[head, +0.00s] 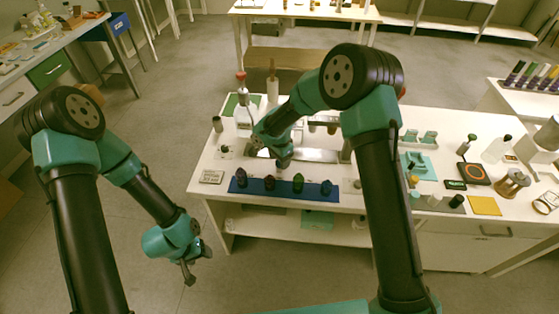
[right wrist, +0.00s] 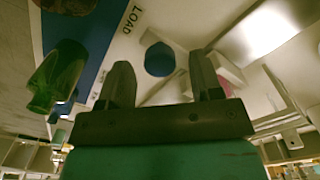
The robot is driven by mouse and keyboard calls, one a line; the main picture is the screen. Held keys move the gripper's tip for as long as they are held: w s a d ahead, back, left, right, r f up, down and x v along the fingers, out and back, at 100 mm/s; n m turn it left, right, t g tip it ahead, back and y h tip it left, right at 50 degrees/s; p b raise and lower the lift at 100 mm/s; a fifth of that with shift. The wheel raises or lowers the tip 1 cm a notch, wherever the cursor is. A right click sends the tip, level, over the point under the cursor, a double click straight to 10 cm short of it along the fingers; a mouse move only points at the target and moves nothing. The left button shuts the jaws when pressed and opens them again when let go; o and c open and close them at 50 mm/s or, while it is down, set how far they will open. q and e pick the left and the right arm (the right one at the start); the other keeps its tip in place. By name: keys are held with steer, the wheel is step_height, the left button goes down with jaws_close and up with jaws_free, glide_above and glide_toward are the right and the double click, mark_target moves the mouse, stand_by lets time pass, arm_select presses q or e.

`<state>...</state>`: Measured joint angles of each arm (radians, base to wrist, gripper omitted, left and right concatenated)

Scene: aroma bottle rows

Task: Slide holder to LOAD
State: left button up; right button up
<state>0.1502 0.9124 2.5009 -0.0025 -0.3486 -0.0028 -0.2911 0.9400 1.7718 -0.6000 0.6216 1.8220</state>
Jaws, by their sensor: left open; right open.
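The word LOAD (right wrist: 131,19) is printed on a white surface in the right wrist view, beside the blue strip. A dark blue round piece (right wrist: 160,60) and a pale block (right wrist: 228,72) lie past my right gripper's fingers; I cannot tell which is the holder. My right gripper (right wrist: 165,85) is open, with nothing clearly between its fingers. In the head view, the right gripper (head: 284,161) is low over the table, near a shiny metal plate (head: 318,155). My left gripper (head: 192,268) is open and empty, over the floor left of the table.
A blue strip (head: 318,189) with several dark bottles runs along the table's front edge; a green bottle (right wrist: 58,75) is close to my right gripper. A small sign (head: 211,176) lies at the front left. Bottles stand behind, and several items crowd the right side.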

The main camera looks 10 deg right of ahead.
step_height(320, 180, up, 16)
steer(key=shift+r, duration=0.25)
stand_by(0.6)
